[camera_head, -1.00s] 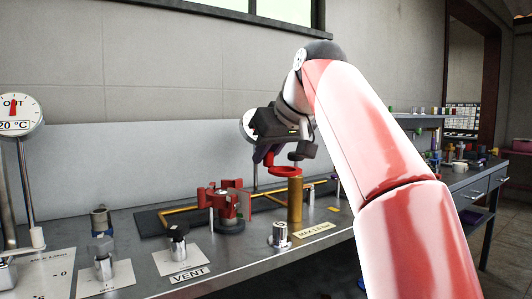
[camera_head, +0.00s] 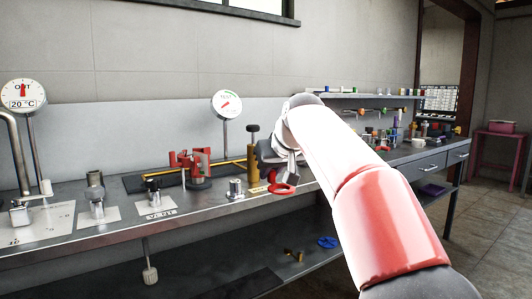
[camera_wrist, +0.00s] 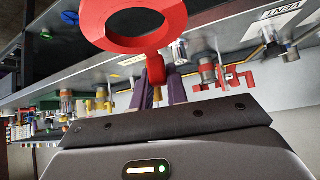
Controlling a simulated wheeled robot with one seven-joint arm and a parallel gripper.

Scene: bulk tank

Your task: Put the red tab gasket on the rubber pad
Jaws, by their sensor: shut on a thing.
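The red tab gasket (camera_head: 283,189) is a flat red ring with a tab. My gripper (camera_head: 273,172) is shut on it at the tab, in the air near the front edge of the bench, right of the brass post (camera_head: 253,170). In the wrist view the ring of the gasket (camera_wrist: 172,28) fills the top, and its tab sits between the purple fingertips of my gripper (camera_wrist: 158,82). I cannot tell surely which surface is the rubber pad. A dark flat patch (camera_head: 235,285) lies on the lower shelf, at the bottom of the head view.
On the bench stand a red valve part (camera_head: 188,162), a silver knob (camera_head: 236,189) and a gauge (camera_head: 228,104). Several small parts crowd the bench's right end.

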